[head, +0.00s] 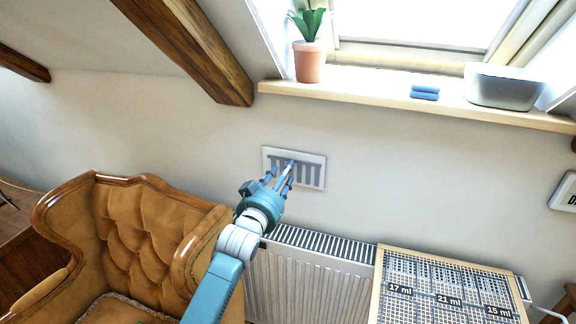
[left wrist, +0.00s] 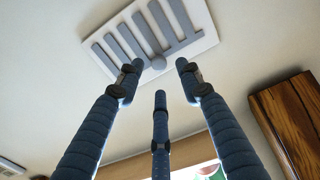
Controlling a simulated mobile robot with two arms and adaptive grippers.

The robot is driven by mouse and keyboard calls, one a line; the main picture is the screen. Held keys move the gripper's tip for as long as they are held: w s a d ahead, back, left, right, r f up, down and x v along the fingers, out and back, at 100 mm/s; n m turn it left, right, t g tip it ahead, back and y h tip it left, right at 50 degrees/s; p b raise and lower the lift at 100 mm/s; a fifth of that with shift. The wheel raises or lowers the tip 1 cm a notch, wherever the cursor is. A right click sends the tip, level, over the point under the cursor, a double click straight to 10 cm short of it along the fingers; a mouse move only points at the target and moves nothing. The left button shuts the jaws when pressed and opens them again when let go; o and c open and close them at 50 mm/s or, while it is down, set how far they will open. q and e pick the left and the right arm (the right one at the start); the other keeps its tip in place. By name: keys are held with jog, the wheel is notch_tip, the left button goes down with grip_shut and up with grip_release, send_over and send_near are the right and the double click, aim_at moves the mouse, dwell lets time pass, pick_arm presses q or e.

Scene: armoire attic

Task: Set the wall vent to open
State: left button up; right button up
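The wall vent (head: 315,171) is a white rectangular plate with a row of grey slats, set on the wall above the radiator. I cannot tell whether any finger touches the vent. My right gripper is not in view.
A white radiator (head: 310,278) stands below the vent. A tufted brown armchair (head: 140,235) is to the left, and a gridded panel (head: 440,275) to the right. A sill (head: 390,96) above holds a potted plant (head: 308,60), blue cloths (head: 425,92) and a basin (head: 500,88).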

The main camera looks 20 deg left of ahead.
pick_arm(q)
jog(key=w, duration=0.4)
jog(key=shift+w, duration=0.2)
jog(key=c, duration=0.7)
grip_shut()
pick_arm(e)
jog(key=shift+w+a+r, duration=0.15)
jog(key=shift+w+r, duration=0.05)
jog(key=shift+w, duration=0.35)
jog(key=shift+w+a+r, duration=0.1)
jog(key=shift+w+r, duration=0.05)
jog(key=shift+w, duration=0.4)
